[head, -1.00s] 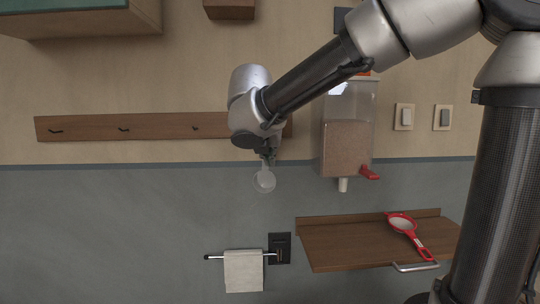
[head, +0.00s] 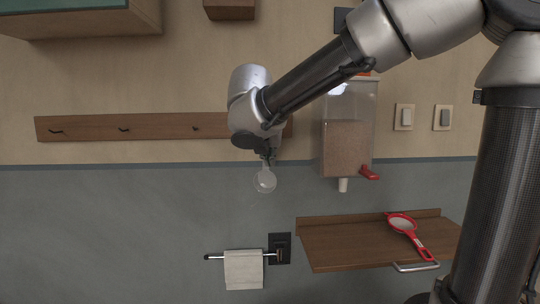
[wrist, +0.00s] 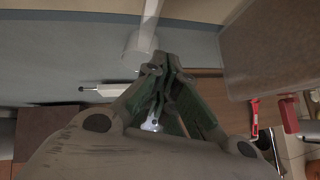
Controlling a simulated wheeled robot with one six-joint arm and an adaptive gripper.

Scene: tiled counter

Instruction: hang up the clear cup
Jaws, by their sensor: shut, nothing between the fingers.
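The clear cup (head: 265,181) shows in the head view just below my gripper (head: 269,158), in front of the grey lower wall. In the wrist view the cup (wrist: 140,48) is pale and see-through, with its long handle running up past the wooden rail. My gripper (wrist: 172,62) is shut and empty there, with its tips just beside the cup; I cannot tell if they touch it. The wooden hook rail (head: 85,126) is on the wall, with several dark hooks. My wrist covers its right part, so whether the handle rests on a hook is hidden.
A dispenser (head: 347,145) with a red lever stands close right of my gripper. A towel (head: 243,270) hangs on a bar below. The wall left of my gripper is clear below the rail.

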